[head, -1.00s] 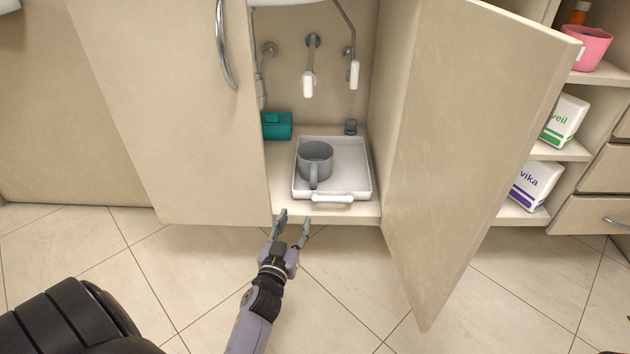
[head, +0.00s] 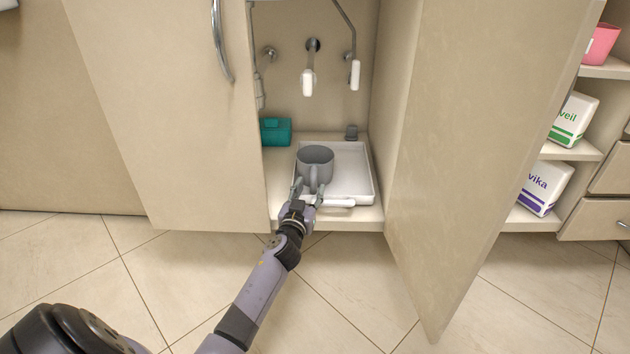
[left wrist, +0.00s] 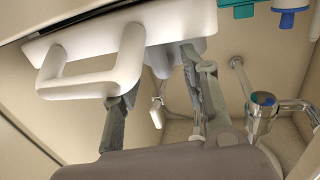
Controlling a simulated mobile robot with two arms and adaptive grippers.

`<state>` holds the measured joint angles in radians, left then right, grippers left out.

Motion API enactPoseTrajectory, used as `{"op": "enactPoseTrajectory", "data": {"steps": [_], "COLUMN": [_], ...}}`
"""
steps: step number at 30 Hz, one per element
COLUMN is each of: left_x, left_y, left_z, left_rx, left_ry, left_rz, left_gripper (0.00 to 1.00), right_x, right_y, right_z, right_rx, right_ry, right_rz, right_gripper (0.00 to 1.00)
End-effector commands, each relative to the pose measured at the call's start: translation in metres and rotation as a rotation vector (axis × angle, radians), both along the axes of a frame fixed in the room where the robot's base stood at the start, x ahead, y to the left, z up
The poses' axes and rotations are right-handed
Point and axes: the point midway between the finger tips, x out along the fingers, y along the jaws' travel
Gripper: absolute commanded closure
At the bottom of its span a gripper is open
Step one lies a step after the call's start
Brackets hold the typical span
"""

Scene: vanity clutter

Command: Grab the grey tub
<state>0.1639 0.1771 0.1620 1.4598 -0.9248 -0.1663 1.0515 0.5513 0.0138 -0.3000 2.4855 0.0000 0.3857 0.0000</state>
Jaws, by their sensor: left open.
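The grey tub (head: 315,158), shaped like a mug with a handle, stands upright in the white tray (head: 357,184) inside the open cabinet. Its handle faces the front. My left gripper (head: 308,187) is open at the tray's front edge, with its fingers on either side of the tub's handle. I cannot tell if they touch it. In the left wrist view the left gripper (left wrist: 160,72) has its fingers apart beside the white tray (left wrist: 175,20) and its looped handle (left wrist: 75,80). My right gripper is not in view.
A teal box (head: 276,132) and a small grey item (head: 351,132) stand behind the tray. Pipes hang above. The left door (head: 160,120) and the open right door (head: 480,150) flank the opening. White packs (head: 573,118) sit on shelves at right.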

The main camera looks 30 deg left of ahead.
Motion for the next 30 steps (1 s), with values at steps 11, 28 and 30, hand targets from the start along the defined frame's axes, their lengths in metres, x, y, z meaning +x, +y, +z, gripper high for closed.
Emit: {"op": "enactPoseTrajectory", "data": {"steps": [11, 28, 30], "left_x": [0.02, 0.02, 0.02], "left_y": [0.007, 0.007, 0.007], "left_z": [0.0, 0.0, 0.0], "left_rx": [0.001, 0.0, 0.0], "left_ry": [0.0, 0.0, 0.0], "left_rz": [0.0, -0.001, -0.001], "left_gripper": [0.59, 0.94, 0.99], "right_x": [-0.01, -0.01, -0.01], "right_y": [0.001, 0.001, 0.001], "right_z": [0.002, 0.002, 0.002], "right_rx": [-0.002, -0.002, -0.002], "right_ry": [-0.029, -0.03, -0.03], "right_rz": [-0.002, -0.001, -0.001], "right_gripper": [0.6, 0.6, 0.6]}}
